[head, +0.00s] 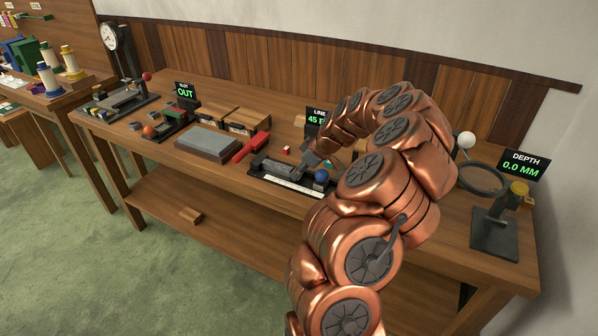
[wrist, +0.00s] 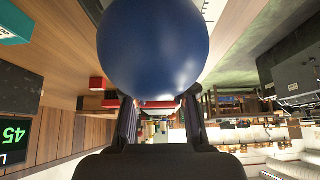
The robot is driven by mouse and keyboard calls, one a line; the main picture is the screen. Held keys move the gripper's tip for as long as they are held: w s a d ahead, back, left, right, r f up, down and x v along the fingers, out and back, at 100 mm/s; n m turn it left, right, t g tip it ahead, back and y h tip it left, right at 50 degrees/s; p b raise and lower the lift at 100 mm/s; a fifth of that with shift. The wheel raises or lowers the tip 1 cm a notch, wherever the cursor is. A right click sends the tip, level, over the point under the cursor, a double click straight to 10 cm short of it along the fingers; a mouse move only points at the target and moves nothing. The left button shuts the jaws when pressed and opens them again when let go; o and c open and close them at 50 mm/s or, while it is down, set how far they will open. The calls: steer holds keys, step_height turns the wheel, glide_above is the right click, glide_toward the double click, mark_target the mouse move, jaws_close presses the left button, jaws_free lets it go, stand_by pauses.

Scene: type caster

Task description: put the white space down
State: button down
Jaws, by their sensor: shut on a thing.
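My gripper (wrist: 158,106) shows in the wrist view with its two dark fingers below a large blue ball. It is shut on a small piece, mostly hidden behind the ball; a thin pale strip (wrist: 158,99) with red below it shows between the fingertips, which fits the white space, though its shape is unclear. In the head view my gripper (head: 307,164) is low over the dark line tray (head: 262,165), left of and close to the blue ball (head: 321,176). The piece itself cannot be made out there.
A white scale strip (head: 293,186) runs along the tray's front. A red bar (head: 251,147) and a grey slab (head: 208,142) lie left. A small red-and-white block (head: 287,149) sits behind the tray. A line sign (head: 317,118) stands behind; a depth gauge (head: 495,232) stands right.

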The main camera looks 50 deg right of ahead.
steer(key=shift+f, duration=0.2)
steer(key=c, duration=0.9)
jaws_free()
steer(key=shift+r, duration=0.1)
steer(key=shift+c, duration=0.2)
steer(key=shift+r, duration=0.1)
steer(key=shift+r+p, duration=0.65)
steer(key=shift+p, duration=0.35)
steer(key=shift+s+d+b, duration=0.1)
steer(key=shift+s+b, duration=0.05)
steer(key=shift+b, duration=0.2)
steer(key=b+v, duration=0.3)
steer(key=v, duration=0.8)
steer(key=shift+r, duration=0.3)
